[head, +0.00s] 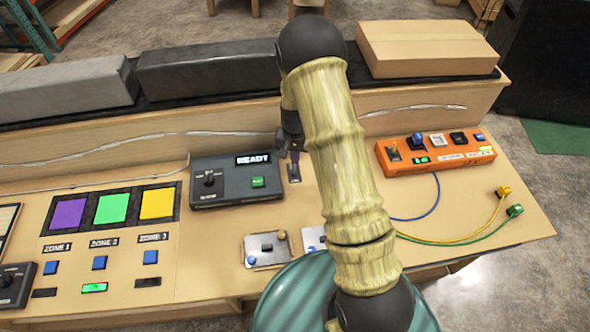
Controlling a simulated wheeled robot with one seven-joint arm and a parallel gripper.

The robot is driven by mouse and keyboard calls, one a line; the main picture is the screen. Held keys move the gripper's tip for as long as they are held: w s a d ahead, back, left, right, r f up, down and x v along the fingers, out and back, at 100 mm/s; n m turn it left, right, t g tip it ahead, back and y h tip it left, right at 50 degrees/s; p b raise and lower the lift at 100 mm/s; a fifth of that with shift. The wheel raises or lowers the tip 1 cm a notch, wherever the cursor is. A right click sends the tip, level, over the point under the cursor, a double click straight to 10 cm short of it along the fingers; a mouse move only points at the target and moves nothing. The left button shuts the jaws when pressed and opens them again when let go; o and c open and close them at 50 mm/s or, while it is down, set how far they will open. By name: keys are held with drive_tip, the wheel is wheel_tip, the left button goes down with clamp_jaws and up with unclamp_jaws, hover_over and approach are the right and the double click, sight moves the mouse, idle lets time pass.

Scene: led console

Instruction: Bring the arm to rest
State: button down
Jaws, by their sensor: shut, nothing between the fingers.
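My arm crosses the middle of the head view, from the bottom right up to a dark joint above the back of the bench. My gripper (294,173) hangs pointing down just left of the arm link, beside the right end of the dark console box. It is small in this view and looks shut and empty. The console box (236,190) has a display reading READY, a black knob and a green button. I cannot tell how high the gripper is above the bench top. Part of the bench behind the arm is hidden.
An orange switch box (436,155) stands at the right, with blue, yellow and green cables near it. Purple, green and yellow panels (111,208) lie at the left. A cardboard box (426,47) and grey blocks (208,67) line the raised back shelf.

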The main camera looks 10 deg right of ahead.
idle(0.4)
drive_tip(key=s+r+n+t, duration=0.2)
drive_tip(key=s+r+n, duration=0.2)
drive_tip(key=s+r, duration=1.5)
drive_tip(key=shift+s+r+n+t, duration=0.25)
drive_tip(key=shift+s+n+t, duration=0.05)
drive_tip(key=shift+s, duration=0.15)
